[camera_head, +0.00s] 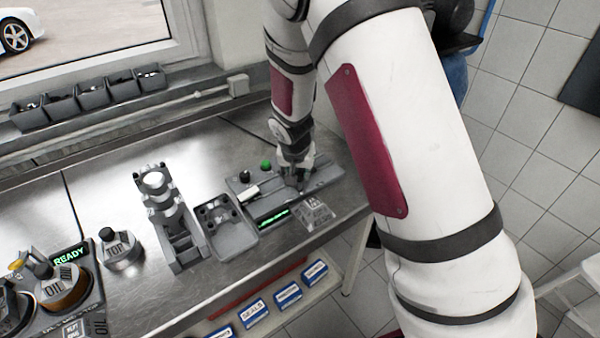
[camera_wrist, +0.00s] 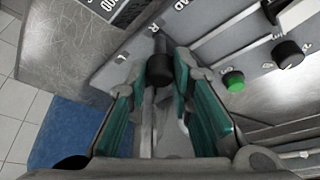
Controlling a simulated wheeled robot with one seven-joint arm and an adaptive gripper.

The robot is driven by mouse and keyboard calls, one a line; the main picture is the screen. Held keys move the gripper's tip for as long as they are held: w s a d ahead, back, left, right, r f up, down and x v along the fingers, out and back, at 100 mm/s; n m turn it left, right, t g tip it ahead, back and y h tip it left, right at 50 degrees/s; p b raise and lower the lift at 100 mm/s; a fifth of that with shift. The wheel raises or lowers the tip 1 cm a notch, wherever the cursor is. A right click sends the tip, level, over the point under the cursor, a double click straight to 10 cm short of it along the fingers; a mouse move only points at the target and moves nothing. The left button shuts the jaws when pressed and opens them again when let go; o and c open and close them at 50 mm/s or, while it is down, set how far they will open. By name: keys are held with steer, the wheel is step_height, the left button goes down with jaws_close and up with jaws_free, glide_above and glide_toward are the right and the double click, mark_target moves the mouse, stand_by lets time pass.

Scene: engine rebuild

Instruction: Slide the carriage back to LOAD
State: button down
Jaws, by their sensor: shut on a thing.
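The grey fixture (camera_head: 325,181) lies at the right end of the steel bench in the head view. My gripper (camera_head: 299,180) reaches down over its right part. In the wrist view, the teal-padded fingers of my gripper (camera_wrist: 173,88) are shut on a black knob (camera_wrist: 160,69), which I take to be the carriage handle. A slot runs below the knob between the fingers. Partly cut-off lettering ending in "AD" shows on the panel near the top. The carriage itself is mostly hidden by the gripper.
A green button (camera_wrist: 234,81) and a black dial (camera_wrist: 288,53) stand on the panel. A small labelled block (camera_head: 315,211) sits at the fixture's front.

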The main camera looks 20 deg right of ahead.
steer(key=s+a, duration=0.1)
steer(key=a, duration=0.1)
steer(key=a+p, duration=0.1)
steer(key=a, duration=0.2)
steer(key=s+a+p, duration=0.1)
steer(key=a, duration=0.2)
steer(key=shift+s+a, duration=0.25)
steer(key=shift+s, duration=0.1)
steer(key=c, duration=1.4)
jaws_free()
steer(key=shift+a, duration=0.15)
steer(key=shift+c, duration=0.2)
steer(key=shift+r, duration=0.1)
steer(key=shift+s+r, duration=0.1)
steer(key=shift+r, duration=0.15)
steer(key=v, duration=1.1)
steer(key=shift+s+r, duration=0.15)
